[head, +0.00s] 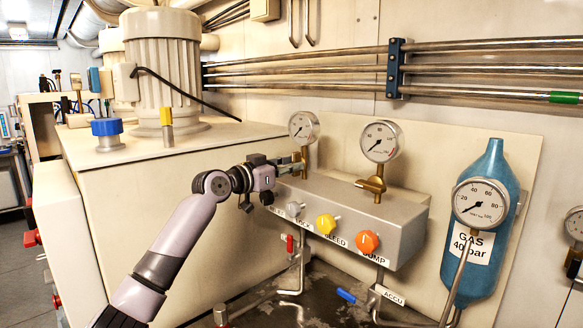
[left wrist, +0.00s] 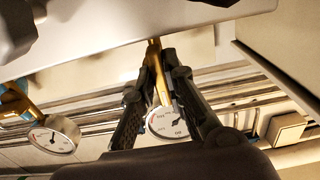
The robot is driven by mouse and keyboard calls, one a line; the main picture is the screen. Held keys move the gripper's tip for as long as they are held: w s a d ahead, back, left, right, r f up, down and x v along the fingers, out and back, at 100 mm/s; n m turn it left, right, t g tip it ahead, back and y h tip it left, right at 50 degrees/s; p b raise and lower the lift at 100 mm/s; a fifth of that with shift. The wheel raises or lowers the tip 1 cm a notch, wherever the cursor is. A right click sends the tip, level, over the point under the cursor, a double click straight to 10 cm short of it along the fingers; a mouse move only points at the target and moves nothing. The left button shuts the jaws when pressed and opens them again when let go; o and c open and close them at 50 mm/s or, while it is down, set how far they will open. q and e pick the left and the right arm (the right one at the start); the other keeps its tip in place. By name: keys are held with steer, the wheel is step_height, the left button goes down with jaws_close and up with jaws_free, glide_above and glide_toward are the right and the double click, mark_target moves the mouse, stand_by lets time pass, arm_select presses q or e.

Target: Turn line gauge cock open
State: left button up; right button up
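The left pressure gauge (head: 303,127) stands on the grey panel box, with its brass cock (head: 304,160) below the dial. My left gripper (head: 297,162) is at this cock, reaching in from the left. In the left wrist view, the brass cock (left wrist: 154,60) lies between my two narrowly spaced fingertips (left wrist: 160,66), and its gauge dial (left wrist: 168,122) shows behind them. I cannot tell whether the fingers press on the brass. The second gauge (head: 380,141) has a brass cock (head: 373,184) with a sideways handle. My right gripper is not in view.
The panel box (head: 350,212) carries a grey knob (head: 293,209), a yellow knob (head: 326,224) and an orange knob (head: 368,241). A blue gas bottle (head: 492,200) with a gauge stands at the right. Pipes (head: 480,68) run along the wall above.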

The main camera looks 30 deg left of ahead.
arm_select(q)
steer(key=o, duration=0.5)
steer(key=shift+s, duration=0.1)
steer(key=v, duration=1.2)
